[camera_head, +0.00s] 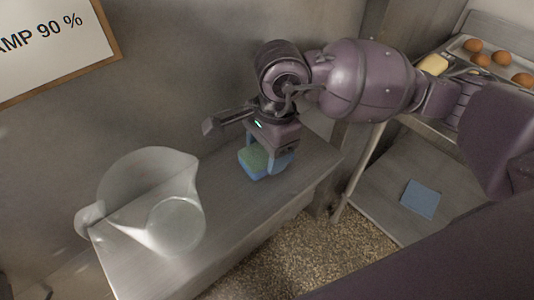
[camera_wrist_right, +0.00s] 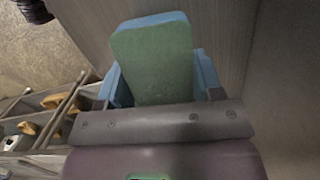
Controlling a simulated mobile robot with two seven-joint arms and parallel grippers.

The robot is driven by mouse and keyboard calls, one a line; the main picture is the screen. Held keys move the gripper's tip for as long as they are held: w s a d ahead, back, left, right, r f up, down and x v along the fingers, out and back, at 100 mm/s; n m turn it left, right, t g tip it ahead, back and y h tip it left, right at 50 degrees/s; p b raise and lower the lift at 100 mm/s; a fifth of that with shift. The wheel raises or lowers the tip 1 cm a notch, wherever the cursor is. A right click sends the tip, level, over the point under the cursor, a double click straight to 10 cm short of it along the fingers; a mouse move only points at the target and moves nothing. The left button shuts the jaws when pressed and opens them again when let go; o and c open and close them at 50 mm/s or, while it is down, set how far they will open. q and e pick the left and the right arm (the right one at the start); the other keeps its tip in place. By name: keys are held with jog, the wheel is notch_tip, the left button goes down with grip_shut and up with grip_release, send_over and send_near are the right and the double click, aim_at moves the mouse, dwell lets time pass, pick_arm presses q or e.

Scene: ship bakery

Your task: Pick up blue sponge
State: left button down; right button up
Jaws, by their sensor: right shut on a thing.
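The blue sponge (camera_head: 254,161) has a green top and sits at the right part of the metal counter (camera_head: 222,198) in the head view. My right gripper (camera_head: 268,167) points down over it and is shut on it, with a finger at each side. In the right wrist view the sponge (camera_wrist_right: 153,58) shows its green face and a blue edge between the blue fingertips of the gripper (camera_wrist_right: 160,85). Whether the sponge touches the counter or is just above it I cannot tell. My left gripper is not in view.
A clear pitcher (camera_head: 150,200) stands on the left part of the counter. A wall stands behind the counter.

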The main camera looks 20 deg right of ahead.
notch_tip(320, 180, up, 19)
jog(key=p, duration=0.1)
jog(key=shift+f+p, duration=0.2)
jog(key=shift+p, duration=0.1)
